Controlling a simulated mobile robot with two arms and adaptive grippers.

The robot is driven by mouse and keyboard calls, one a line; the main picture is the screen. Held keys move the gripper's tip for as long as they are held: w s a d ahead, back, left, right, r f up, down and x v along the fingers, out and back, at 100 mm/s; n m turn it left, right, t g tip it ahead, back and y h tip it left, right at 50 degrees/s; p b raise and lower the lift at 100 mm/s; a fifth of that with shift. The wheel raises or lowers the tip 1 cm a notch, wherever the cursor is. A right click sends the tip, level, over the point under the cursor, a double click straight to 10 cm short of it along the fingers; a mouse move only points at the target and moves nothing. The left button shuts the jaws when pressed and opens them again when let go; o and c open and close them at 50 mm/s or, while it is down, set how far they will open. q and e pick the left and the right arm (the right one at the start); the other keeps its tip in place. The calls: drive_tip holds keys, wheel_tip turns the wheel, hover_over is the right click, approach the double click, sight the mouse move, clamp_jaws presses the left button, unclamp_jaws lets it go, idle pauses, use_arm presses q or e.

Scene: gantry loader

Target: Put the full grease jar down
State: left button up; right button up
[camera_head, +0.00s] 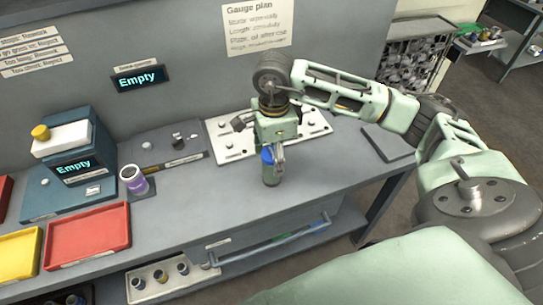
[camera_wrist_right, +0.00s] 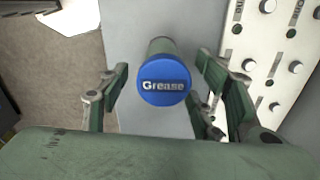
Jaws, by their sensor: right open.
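The grease jar (camera_head: 270,168) is dark green with a blue lid and stands upright on the grey bench, near its front edge. In the right wrist view its blue lid (camera_wrist_right: 165,80), marked "Grease", lies between the fingers. My right gripper (camera_head: 276,150) is above and around the top of the jar. Its fingers (camera_wrist_right: 160,100) are open, with a gap to the lid on both sides. How full the jar is cannot be seen under the lid. My left gripper is not in view.
A white pegged plate (camera_head: 235,150) lies behind the jar.

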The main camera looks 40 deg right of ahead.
sight(272, 170)
wheel_tip(272, 170, down, 4)
drive_tip(key=shift+a+f+p, duration=0.15)
drive_tip(key=shift+f+p, duration=0.1)
drive_tip(key=shift+p, duration=0.8)
drive_tip(key=shift+f, duration=0.6)
drive_tip(key=c, duration=0.5)
drive_tip(key=shift+w, duration=0.1)
clamp_jaws()
drive_tip(key=shift+r, duration=0.1)
